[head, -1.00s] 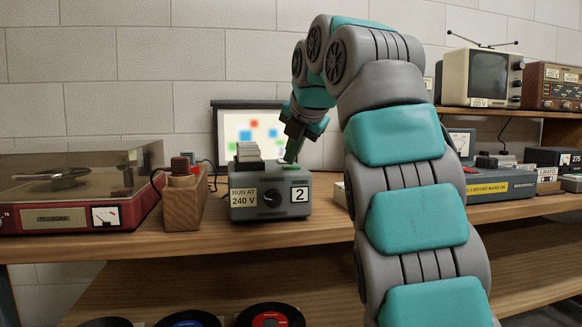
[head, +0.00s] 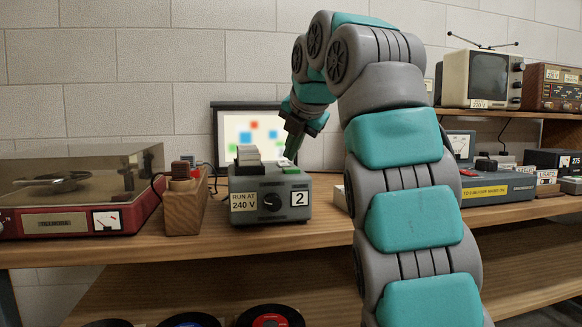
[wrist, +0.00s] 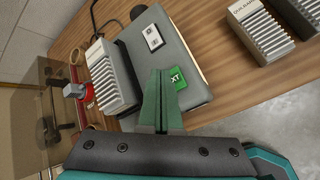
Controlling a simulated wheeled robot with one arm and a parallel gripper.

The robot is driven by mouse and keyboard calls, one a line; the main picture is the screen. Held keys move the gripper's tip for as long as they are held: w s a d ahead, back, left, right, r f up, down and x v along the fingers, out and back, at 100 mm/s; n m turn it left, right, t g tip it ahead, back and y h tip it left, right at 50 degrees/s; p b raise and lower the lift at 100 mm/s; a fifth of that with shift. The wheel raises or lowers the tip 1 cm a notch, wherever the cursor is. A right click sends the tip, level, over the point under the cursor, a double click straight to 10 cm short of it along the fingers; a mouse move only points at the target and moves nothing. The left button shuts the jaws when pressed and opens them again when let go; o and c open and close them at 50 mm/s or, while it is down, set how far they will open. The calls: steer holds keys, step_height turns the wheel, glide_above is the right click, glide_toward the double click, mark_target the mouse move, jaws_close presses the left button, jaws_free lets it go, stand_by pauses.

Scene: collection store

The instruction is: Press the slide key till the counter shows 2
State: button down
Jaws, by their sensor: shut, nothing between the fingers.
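The grey slide projector (head: 270,212) stands on the bench, its front counter (head: 299,198) reading 2. A green key (head: 292,171) is on its top; in the wrist view the green key (wrist: 178,79) shows the letters "XT", partly covered by my fingers. A pale key (wrist: 153,37) with dark marks lies farther along the top. My gripper (head: 287,156) is shut and empty, pointing down over the projector's top, behind the green key in the head view. In the wrist view, my gripper's fingertips (wrist: 160,72) are just left of the green key. Contact cannot be told.
A slide tray (head: 248,158) sits on the projector's left. A lit screen (head: 248,130) stands behind. More equipment (head: 498,188) is on the right.

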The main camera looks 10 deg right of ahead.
mark_target(292, 170)
step_height(292, 170, up, 5)
steer(key=p, duration=0.5)
stand_by(0.8)
